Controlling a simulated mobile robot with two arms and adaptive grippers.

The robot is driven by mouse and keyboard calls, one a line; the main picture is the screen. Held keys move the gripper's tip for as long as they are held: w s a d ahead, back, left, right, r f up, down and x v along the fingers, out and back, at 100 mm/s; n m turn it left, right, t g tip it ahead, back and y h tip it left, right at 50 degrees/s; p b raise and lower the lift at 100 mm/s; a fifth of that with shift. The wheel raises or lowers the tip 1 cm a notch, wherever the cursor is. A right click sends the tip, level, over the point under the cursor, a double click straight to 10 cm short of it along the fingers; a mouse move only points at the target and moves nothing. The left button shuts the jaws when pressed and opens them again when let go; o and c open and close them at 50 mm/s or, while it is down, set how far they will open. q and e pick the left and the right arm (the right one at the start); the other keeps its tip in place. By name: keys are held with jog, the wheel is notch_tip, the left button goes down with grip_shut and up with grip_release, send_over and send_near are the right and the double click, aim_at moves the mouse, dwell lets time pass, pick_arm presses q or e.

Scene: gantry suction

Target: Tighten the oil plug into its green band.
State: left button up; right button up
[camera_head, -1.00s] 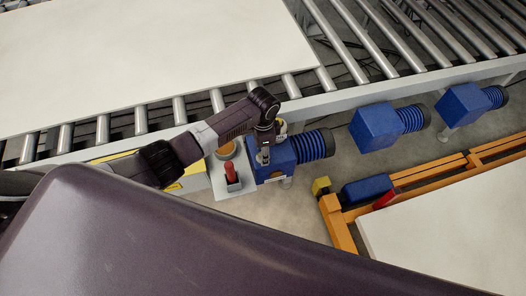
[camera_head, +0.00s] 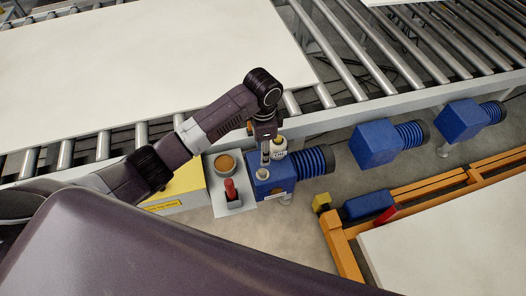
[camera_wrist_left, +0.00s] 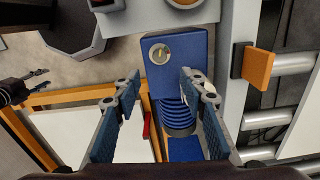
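A blue gearbox (camera_head: 283,183) with a ribbed blue motor stands beside the roller conveyor in the head view. In the left wrist view the same blue block (camera_wrist_left: 178,76) has a round brass-coloured fitting in a pale ring (camera_wrist_left: 159,53) on its face, likely the oil plug. I cannot make out a green band. My left gripper (camera_head: 267,158) hangs over the block in the head view. In the left wrist view its two fingers (camera_wrist_left: 160,92) are spread wide with nothing held between them. A dark gripper, likely my right one (camera_wrist_left: 28,88), shows at the wrist view's left edge.
A grey panel with a red switch (camera_head: 231,189) and an orange round button (camera_head: 225,164) sits left of the gearbox, by a yellow box (camera_head: 182,188). More blue motors (camera_head: 375,143) line the conveyor. An orange frame (camera_head: 340,238) carries a pale board.

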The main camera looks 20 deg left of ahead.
pick_arm(q)
jog(key=m+b, duration=0.4)
jog(key=b, duration=0.8)
send_over(263, 171)
jog(key=f, duration=0.4)
jog(key=shift+w+d+f, duration=0.1)
jog(key=shift+w+f, duration=0.05)
jog(key=shift+w, duration=0.15)
jog(key=shift+s+f, duration=0.1)
jog(key=shift+s, duration=0.25)
jog(key=shift+f+p, duration=0.3)
jog(key=shift+f, duration=3.5)
jog(key=shift+c, duration=0.2)
